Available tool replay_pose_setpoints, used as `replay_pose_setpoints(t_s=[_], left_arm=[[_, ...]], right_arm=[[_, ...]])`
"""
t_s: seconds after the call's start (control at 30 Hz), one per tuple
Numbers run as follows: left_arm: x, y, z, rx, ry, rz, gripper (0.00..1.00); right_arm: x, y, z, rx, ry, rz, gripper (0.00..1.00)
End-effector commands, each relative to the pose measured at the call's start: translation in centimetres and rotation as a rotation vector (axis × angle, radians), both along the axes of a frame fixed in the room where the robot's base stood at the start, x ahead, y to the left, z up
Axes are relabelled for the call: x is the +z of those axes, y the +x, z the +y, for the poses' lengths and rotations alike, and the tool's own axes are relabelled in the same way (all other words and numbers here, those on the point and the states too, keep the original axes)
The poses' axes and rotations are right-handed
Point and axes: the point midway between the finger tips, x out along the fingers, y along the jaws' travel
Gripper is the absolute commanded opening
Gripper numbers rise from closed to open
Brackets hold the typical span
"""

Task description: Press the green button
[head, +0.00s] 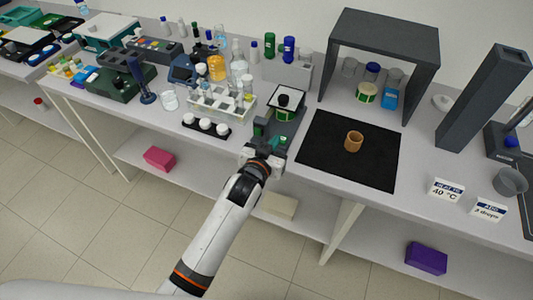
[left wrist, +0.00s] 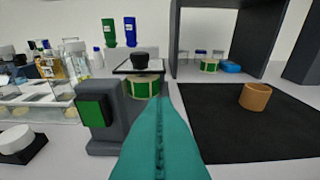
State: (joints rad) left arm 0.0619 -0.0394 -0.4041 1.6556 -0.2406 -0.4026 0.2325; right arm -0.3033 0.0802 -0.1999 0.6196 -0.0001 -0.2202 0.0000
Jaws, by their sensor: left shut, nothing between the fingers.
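The green button (left wrist: 91,113) is a flat green square on the front of a dark grey rig (left wrist: 107,141). In the head view the button (head: 258,129) shows small, just beyond my left gripper. The rig holds a green drum-like piece (left wrist: 142,88) under a clear plate with a black knob (left wrist: 141,62) on top. My left gripper (head: 277,141) is shut and empty, in front of the rig. In the left wrist view its teal fingers (left wrist: 158,125) lie to the right of the button, apart from it in the picture. My right gripper is not in view.
A black mat (head: 333,168) with a tan cup (head: 354,141) lies right of the rig. A tube rack (head: 222,103) and a tray of white-capped jars (head: 205,126) stand left. A dark open-fronted frame (head: 375,85) stands behind the mat.

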Motion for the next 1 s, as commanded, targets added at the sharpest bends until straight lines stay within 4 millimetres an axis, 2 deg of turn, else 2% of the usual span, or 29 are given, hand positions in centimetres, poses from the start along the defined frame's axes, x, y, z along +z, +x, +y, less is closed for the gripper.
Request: replay_pose_setpoints(t_s=[0.03, 0.2, 0.4, 1.0], left_arm=[[0.0, -1.0, 0.3, 0.0, 0.0, 0.0, 0.0], [0.8, -3.4, 1.1, -0.001, 0.0, -0.003, 0.0], [1.4, -5.1, 1.6, -0.001, -0.001, -0.003, 0.0], [1.6, -5.4, 1.7, -0.001, -0.001, -0.004, 0.0]], right_arm=[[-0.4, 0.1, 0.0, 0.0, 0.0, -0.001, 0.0], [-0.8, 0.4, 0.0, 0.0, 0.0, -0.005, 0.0], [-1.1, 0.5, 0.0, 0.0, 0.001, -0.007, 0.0], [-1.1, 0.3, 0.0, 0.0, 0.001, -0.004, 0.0]])
